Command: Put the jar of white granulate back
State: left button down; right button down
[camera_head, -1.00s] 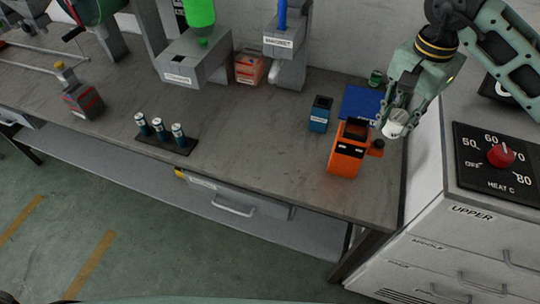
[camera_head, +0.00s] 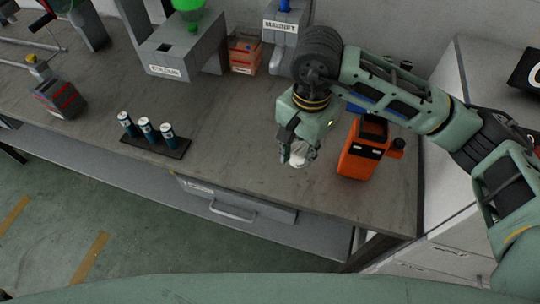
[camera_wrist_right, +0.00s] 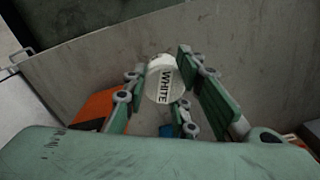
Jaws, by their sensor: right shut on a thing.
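The jar of white granulate (camera_head: 299,154) is in my right gripper (camera_head: 297,150), above the grey workbench, left of the orange device. In the right wrist view the jar (camera_wrist_right: 161,84) shows a white lid labelled WHITE, between the green fingers of the gripper (camera_wrist_right: 162,88). The fingers are shut on it. Three dark, white-topped jars stand in a row on a black rack (camera_head: 157,146) to the left. My left gripper is not in view.
An orange device (camera_head: 360,155) stands close to the right of my gripper. At the back are a grey COLOUR machine (camera_head: 172,58) with a green funnel, an orange box (camera_head: 245,55) and the MAGNET stand (camera_head: 285,35). The bench between rack and gripper is clear.

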jog(key=w+a+f, duration=0.1)
jog(key=a, duration=0.1)
jog(key=w+a+f+p, duration=0.1)
jog(key=a+f, duration=0.1)
jog(key=w+a+f, duration=0.1)
jog(key=a, duration=0.1)
jog(key=shift+w+a+f+p, duration=0.2)
jog(key=shift+w+a+p, duration=0.05)
jog(key=shift+a+p, duration=0.1)
notch_tip(320, 180, down, 4)
jog(key=shift+r+p, duration=0.15)
jog(key=shift+p, duration=0.5)
jog(key=shift+f, duration=0.2)
jog(key=shift+f, duration=0.1)
jog(key=shift+f+b, duration=0.1)
jog(key=shift+b, duration=0.2)
jog(key=c, duration=1.4)
grip_release()
jog(key=shift+c, duration=0.2)
